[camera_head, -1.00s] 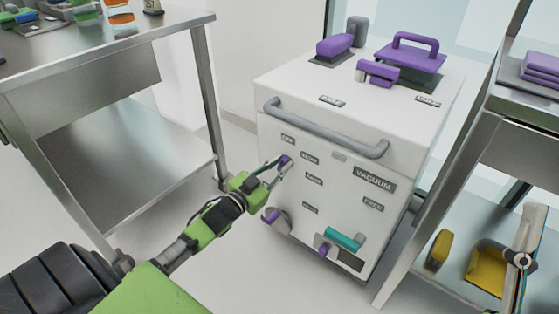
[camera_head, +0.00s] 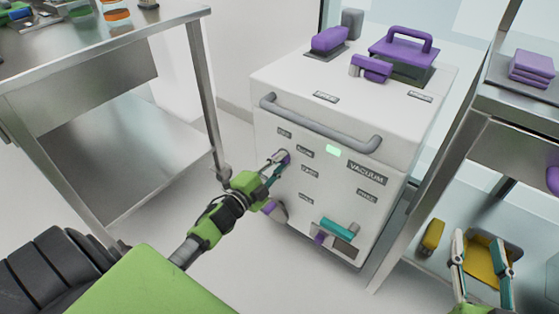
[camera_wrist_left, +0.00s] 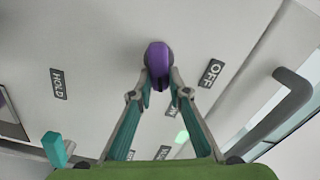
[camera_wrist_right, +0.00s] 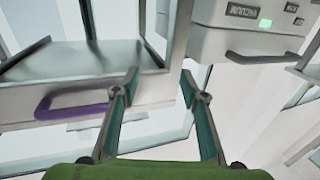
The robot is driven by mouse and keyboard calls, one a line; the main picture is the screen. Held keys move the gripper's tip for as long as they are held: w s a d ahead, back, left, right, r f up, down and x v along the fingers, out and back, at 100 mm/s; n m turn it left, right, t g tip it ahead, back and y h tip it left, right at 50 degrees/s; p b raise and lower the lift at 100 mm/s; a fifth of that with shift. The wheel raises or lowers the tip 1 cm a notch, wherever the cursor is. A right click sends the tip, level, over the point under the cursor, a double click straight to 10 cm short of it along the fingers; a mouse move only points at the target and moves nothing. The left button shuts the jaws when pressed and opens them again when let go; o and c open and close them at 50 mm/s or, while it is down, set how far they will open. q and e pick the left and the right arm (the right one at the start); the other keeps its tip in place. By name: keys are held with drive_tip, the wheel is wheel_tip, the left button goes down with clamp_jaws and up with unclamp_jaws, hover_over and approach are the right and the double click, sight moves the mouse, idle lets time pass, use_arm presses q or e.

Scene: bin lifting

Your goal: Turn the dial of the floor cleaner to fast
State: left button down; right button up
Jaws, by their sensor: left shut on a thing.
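The white floor cleaner (camera_head: 330,110) stands ahead, with a front panel of small dark labels and a lit green indicator (camera_head: 333,150). My left gripper (camera_head: 279,162) is shut on the purple dial (camera_head: 286,157) on that panel. In the left wrist view the dial (camera_wrist_left: 158,62) sits between both fingertips. The OFF label (camera_wrist_left: 210,73) is to its right and the HOLD label (camera_wrist_left: 58,84) is further left. Labels just below the dial are partly hidden by the fingers, so its exact setting cannot be told. My right gripper (camera_head: 482,236) is open and empty at the lower right.
A grey handle bar (camera_head: 320,125) crosses the cleaner's front above the dial. A purple knob and a teal lever (camera_head: 339,228) sit low on the panel. Metal tables stand left (camera_head: 130,35) and right (camera_head: 520,115), close to the cleaner.

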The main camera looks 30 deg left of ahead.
use_arm(q)
drive_tip(key=shift+d+f+m, duration=0.15)
drive_tip(key=shift+f+m, duration=0.05)
drive_tip(key=shift+m, duration=0.7)
drive_tip(key=shift+f+m+b, duration=0.2)
drive_tip(key=shift+m+b, duration=0.15)
drive_tip(key=shift+m, duration=0.85)
drive_tip(key=shift+f+m+b, duration=0.15)
drive_tip(key=shift+m+b, duration=0.2)
drive_tip(key=shift+m, duration=0.85)
use_arm(e)
wheel_tip(320, 180, up, 8)
drive_tip(key=s+t+y, duration=0.1)
drive_tip(key=t, duration=0.2)
drive_tip(key=shift+a+f+t+y, duration=0.25)
drive_tip(key=shift+a+t+y, duration=0.05)
drive_tip(key=shift+a+y, duration=0.1)
use_arm(q)
drive_tip(key=c, duration=1.9)
unclamp_jaws()
use_arm(e)
drive_tip(key=shift+d, duration=0.1)
use_arm(q)
drive_tip(key=shift+s, duration=0.1)
drive_tip(key=s, duration=0.8)
drive_tip(key=s+a, duration=0.1)
drive_tip(key=s, duration=0.2)
drive_tip(key=shift+s, duration=0.4)
